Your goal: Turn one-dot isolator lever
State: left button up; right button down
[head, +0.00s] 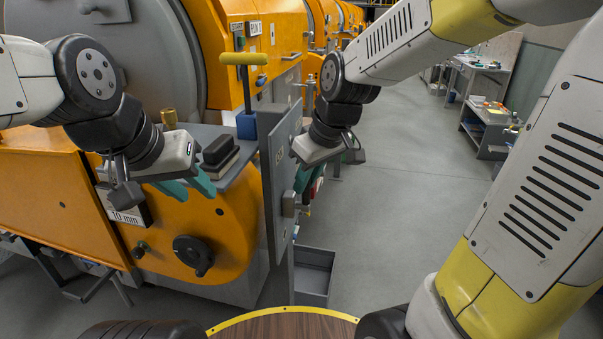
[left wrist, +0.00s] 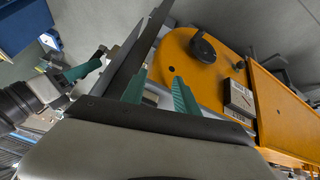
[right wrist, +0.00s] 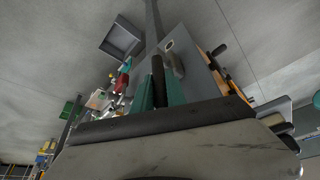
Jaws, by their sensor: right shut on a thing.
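My right gripper (head: 304,178) is at the far right side of an upright grey panel (head: 276,165), partly hidden by its own wrist. In the right wrist view its green fingers (right wrist: 160,88) are shut on a dark, rod-like lever handle (right wrist: 157,70) beside the panel (right wrist: 205,78). Dot marks are not legible, so I cannot tell which lever it is. A pale grey lever-like part (right wrist: 174,60) sits on the panel beside it. My left gripper (head: 190,188) is open and empty, in front of the orange machine; its parted fingers show in the left wrist view (left wrist: 157,88).
The orange machine (head: 230,235) with a black knob (head: 193,255) fills the left. A yellow T-handle (head: 244,59) stands behind the panel. A black block (head: 218,150) lies on a grey shelf. An open grey bin (head: 313,275) sits below.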

jog(key=shift+w+d+f+g+y, duration=0.1)
jog(key=shift+w+d+g+y, duration=0.1)
jog(key=shift+w+g, duration=0.3)
jog(key=shift+w+d+g+y, duration=0.1)
jog(key=shift+w+g+y, duration=0.15)
jog(key=shift+g, duration=0.45)
jog(key=c, duration=1.3)
grip_release()
jog(key=shift+c, duration=0.2)
jog(key=v, duration=0.7)
jog(key=shift+r, duration=0.45)
jog(key=shift+d, duration=0.1)
